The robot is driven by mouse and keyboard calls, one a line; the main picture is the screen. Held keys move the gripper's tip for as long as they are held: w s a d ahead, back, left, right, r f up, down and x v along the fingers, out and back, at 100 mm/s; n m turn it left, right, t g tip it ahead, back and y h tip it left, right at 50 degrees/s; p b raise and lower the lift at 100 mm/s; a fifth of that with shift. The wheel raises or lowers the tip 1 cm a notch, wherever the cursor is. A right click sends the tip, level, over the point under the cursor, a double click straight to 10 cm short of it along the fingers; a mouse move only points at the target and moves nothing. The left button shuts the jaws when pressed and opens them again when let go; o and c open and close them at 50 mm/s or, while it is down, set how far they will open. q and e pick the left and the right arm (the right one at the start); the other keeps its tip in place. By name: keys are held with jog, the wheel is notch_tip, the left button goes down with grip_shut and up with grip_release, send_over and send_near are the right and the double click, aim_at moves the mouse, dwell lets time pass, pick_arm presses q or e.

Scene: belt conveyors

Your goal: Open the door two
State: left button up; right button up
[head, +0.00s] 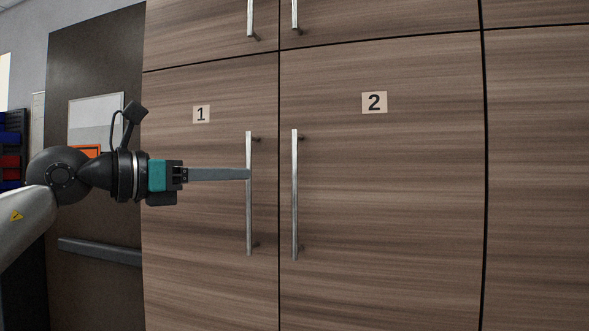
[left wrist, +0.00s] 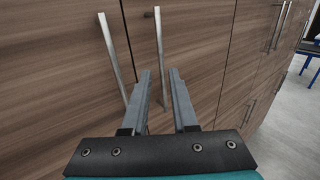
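Door two (head: 390,190) is a brown wood-grain cabinet door with a "2" label (head: 374,103). It looks shut. Its upright silver handle (head: 295,195) is near its left edge. My left gripper (head: 248,174) comes in from the left and points right. Its fingertips overlap the door one handle (head: 249,215) in the head view and end short of the door two handle. In the left wrist view the fingers (left wrist: 158,74) are open and empty. There the door two handle (left wrist: 158,38) lines up with the gap between them, and the door one handle (left wrist: 113,55) is to their left. My right gripper is not in view.
Door one (head: 200,220), labelled "1", is shut beside door two. Upper doors with handles (head: 295,15) are above. A dark door with a push bar (head: 98,251) is at left. Open floor (left wrist: 285,140) and a blue-legged piece of furniture (left wrist: 308,60) show at right in the wrist view.

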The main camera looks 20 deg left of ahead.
pick_arm(q)
jog(key=p+x, duration=0.4)
jog(key=x, duration=0.9)
jog(key=shift+w+d, duration=0.1)
jog(key=shift+w, duration=0.05)
grip_shut()
dwell(0.9)
